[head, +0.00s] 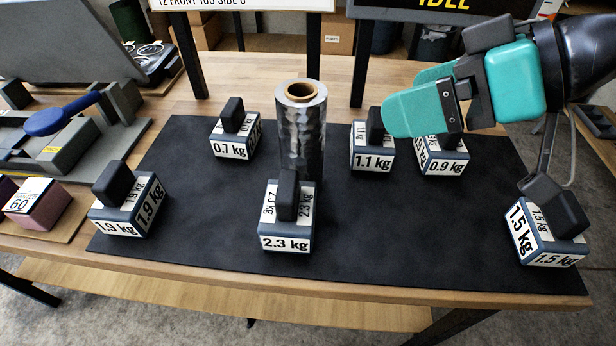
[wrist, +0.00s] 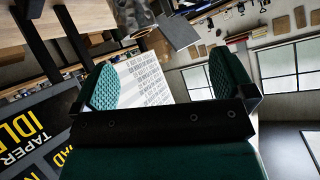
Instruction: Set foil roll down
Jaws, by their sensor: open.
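The foil roll (head: 302,150) stands upright on the black mat (head: 215,220), near its back middle. It is shiny silver with a brown cardboard core showing at the top. The 2.3 kg block in front hides its lower part. My gripper (head: 408,92), with teal fingers, is to the right of the roll, apart from it, and appears above the 1.1 kg and 0.9 kg blocks. In the wrist view the two fingers (wrist: 160,80) are spread with nothing held between them.
Weight blocks stand around the roll: 2.3 kg (head: 287,228) in front, 0.7 kg (head: 236,146) left, 1.1 kg (head: 372,157) right, 0.9 kg (head: 440,162) farther right. The 1.9 kg (head: 128,215) and 1.5 kg (head: 545,240) blocks are near the mat's sides.

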